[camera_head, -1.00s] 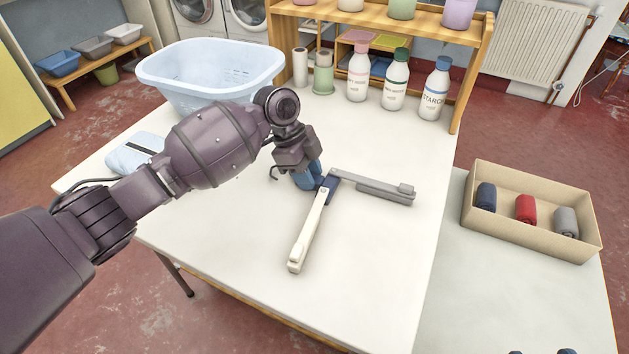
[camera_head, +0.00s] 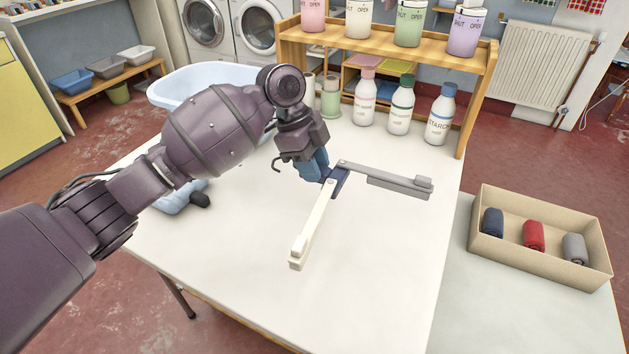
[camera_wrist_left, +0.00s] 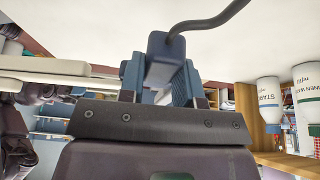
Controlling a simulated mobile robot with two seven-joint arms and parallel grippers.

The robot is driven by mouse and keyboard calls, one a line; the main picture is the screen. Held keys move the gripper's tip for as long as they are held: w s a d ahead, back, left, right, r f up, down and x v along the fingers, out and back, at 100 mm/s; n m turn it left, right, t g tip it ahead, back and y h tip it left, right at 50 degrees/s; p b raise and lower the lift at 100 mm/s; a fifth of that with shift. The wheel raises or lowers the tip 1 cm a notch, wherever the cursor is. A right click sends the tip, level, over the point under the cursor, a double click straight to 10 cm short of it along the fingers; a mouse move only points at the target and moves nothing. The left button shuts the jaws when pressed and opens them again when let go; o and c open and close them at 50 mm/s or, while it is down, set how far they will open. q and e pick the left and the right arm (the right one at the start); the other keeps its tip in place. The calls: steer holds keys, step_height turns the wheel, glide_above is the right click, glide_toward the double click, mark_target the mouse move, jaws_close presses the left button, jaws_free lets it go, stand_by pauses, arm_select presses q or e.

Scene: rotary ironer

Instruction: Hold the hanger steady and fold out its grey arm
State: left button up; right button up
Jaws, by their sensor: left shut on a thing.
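The hanger has a dark blue hub (camera_head: 340,182), a cream arm (camera_head: 312,226) and a grey arm (camera_head: 388,180). The two arms spread wide apart from the hub, the cream one toward the near side and the grey one to the right. My left gripper (camera_head: 318,170) is shut on the hub and holds the hanger over the white table. In the left wrist view, the hub (camera_wrist_left: 160,58) sits between the blue fingers, with a dark hook (camera_wrist_left: 205,22) curving from it. The cream arm (camera_wrist_left: 60,68) reaches left there. My right gripper does not show.
A pale blue basin (camera_head: 190,82) and several bottles (camera_head: 400,105) stand at the back. A wooden shelf (camera_head: 385,42) rises behind. A cardboard box (camera_head: 560,265) with rolled cloths stands at the right. A pale blue object (camera_head: 178,198) lies partly behind my arm. The front table is clear.

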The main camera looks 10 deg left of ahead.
arm_select(q)
steer(key=shift+r, duration=0.6)
step_height(320, 180, down, 7)
steer(key=shift+f, duration=0.1)
stand_by(0.4)
steer(key=shift+f, duration=1.2)
steer(key=shift+f, duration=0.2)
steer(key=o, duration=0.8)
steer(key=shift+r, duration=0.35)
